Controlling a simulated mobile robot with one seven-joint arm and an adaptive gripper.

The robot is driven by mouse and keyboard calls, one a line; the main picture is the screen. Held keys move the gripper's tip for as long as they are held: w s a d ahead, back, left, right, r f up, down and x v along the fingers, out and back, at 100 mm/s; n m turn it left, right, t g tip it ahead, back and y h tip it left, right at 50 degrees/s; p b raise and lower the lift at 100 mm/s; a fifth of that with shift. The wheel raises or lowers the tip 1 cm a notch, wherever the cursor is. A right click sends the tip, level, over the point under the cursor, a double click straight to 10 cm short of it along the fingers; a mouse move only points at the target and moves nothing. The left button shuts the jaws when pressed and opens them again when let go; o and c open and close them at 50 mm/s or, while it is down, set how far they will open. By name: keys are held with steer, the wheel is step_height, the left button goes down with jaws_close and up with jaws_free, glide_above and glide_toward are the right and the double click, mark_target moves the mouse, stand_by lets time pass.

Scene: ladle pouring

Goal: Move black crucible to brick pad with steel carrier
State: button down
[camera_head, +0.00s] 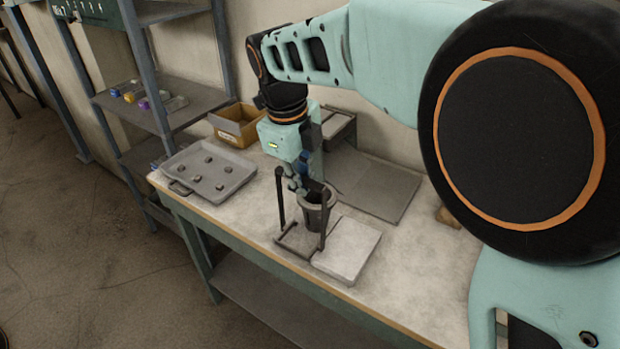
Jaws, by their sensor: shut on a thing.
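The black crucible (312,214), a dark open-topped cup, is upright between the dark uprights of the steel carrier (281,196). My gripper (300,184) is shut on the carrier, above and slightly left of the crucible; its fingertips and the exact grip are partly hidden. I cannot tell how the carrier bears the crucible or whether there is a gap below it. A pale square slab, seemingly the brick pad (347,250), lies at the table's front edge, just right of and below the crucible.
A darker low square piece (297,240) lies left of the slab. A grey tray (208,172) with several small lumps is at the table's left. A cardboard box (236,125) and a flat grey plate (378,190) lie behind. The table (400,270) is clear right of the slab.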

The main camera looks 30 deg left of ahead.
steer(key=s+r+p, duration=0.1)
steer(key=s+r, duration=0.3)
steer(key=s, duration=0.2)
steer(key=shift+s+a+r, duration=0.15)
steer(key=shift+r, duration=0.1)
stand_by(0.4)
steer(key=shift+s, duration=0.1)
stand_by(0.4)
